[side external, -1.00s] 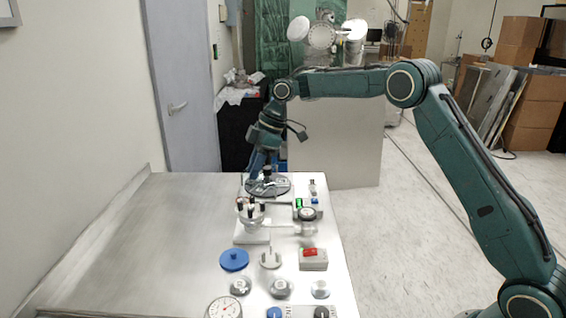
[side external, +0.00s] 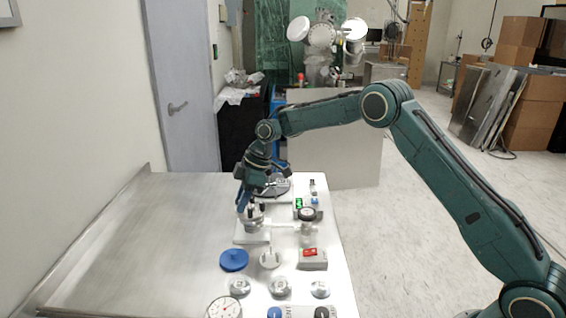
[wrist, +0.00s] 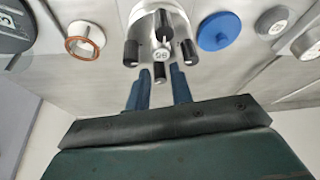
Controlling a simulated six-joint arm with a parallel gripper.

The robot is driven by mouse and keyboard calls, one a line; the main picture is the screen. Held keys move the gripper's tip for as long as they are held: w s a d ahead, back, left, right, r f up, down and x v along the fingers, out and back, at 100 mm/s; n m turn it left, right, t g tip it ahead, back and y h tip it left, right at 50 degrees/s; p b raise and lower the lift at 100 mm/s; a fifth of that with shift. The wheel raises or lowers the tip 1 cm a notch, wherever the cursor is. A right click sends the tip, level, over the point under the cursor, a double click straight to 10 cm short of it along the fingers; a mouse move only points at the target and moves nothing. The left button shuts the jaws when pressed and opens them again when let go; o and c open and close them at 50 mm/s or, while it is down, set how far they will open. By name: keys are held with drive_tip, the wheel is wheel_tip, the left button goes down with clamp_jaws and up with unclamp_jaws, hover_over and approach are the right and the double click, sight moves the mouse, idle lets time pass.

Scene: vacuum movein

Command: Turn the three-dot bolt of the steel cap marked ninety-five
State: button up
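The steel cap (wrist: 148,8) is at the top middle of the wrist view, with "95" on its light round centre (wrist: 161,54). Several black-ended bolts stand around it: a left one (wrist: 131,53), a far one (wrist: 165,25), a right one (wrist: 189,52) and a near one (wrist: 159,72). Dot marks on the bolts are too small to read. My gripper (wrist: 160,68) has its two blue fingers apart, one on each side of the near bolt in the picture; contact is not clear. In the side view my gripper (side external: 243,212) is over the cap (side external: 260,220) and partly hides it.
A blue disc (side external: 234,260) and a red-topped box (side external: 313,259) lie nearer the camera. A dial gauge (side external: 224,307) is at the front. A copper-ringed fitting (wrist: 85,40) is left of the cap in the wrist view. The table's left half (side external: 160,235) is clear.

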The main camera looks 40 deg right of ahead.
clamp_jaws()
drive_tip(key=shift+m, duration=0.3)
drive_tip(key=m+h, duration=0.1)
drive_tip(key=m, duration=0.2)
drive_tip(key=m+t+h, duration=0.1)
drive_tip(key=m, duration=0.2)
drive_tip(key=shift+s+a+t, duration=0.2)
drive_tip(key=shift+t, duration=0.1)
drive_tip(key=m+h, duration=0.1)
drive_tip(key=m, duration=0.1)
drive_tip(key=m+h, duration=0.1)
drive_tip(key=m, duration=0.2)
drive_tip(key=shift+a+m, duration=0.1)
drive_tip(key=shift+m, duration=0.2)
unclamp_jaws()
drive_tip(key=shift+t, duration=0.3)
